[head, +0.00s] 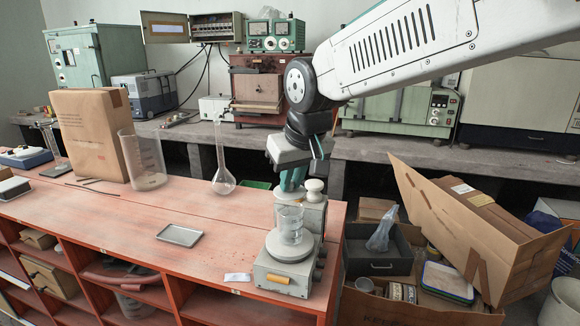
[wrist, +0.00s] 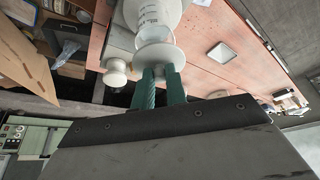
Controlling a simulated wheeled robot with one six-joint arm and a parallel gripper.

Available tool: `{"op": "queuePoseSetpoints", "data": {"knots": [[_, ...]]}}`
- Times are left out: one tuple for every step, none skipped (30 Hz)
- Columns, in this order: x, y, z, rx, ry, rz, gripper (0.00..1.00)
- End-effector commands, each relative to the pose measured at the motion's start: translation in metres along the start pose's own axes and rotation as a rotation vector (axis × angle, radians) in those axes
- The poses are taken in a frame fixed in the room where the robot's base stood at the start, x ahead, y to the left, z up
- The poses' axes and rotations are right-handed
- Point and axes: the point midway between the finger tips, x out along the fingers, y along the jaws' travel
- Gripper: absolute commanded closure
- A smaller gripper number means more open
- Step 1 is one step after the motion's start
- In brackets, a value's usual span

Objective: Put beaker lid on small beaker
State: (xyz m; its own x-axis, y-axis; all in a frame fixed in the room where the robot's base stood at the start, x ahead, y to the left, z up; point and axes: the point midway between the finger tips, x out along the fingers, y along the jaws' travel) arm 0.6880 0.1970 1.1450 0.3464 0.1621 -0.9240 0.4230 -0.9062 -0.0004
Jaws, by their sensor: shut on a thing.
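The small beaker (head: 290,226) is clear glass and stands upright on the round plate of a grey bench device (head: 282,275). It also shows in the wrist view (wrist: 153,16) at the top, beyond my fingers. My gripper (head: 291,188) points down over the beaker with its green fingers. In the wrist view my gripper (wrist: 161,74) is shut on the pale round beaker lid (wrist: 157,54), which lies between the fingertips and the beaker. I cannot tell whether the lid touches the beaker's rim.
A round flask (head: 223,178), a large beaker (head: 143,160) and a cardboard package (head: 90,135) stand further left. A small tray (head: 180,235) lies on the red bench top, with free room around it.

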Motion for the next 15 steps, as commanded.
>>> {"op": "queuePoseSetpoints", "data": {"knots": [[0.000,0.000,0.000,0.000,0.000,0.000,1.00],[0.000,0.000,0.000,0.000,0.000,0.000,1.00],[0.001,0.000,0.001,0.000,0.000,0.000,1.00],[0.002,0.000,0.001,0.000,0.000,0.000,1.00],[0.002,0.000,0.001,0.000,-0.001,0.000,1.00],[0.004,0.001,0.002,0.001,-0.001,0.000,1.00],[0.005,0.001,0.002,0.002,-0.001,0.001,1.00],[0.006,0.001,0.003,0.002,-0.002,0.001,1.00],[0.009,0.002,0.004,0.002,-0.002,0.001,1.00],[0.011,0.002,0.005,0.002,-0.002,0.001,1.00],[0.013,0.002,0.006,0.002,-0.002,0.001,1.00],[0.015,0.002,0.007,0.002,-0.002,0.001,1.00],[0.017,0.002,0.008,0.002,-0.002,0.001,1.00],[0.019,0.002,0.008,0.002,-0.002,0.001,1.00],[0.022,0.002,0.009,0.002,-0.001,0.001,1.00]]}}
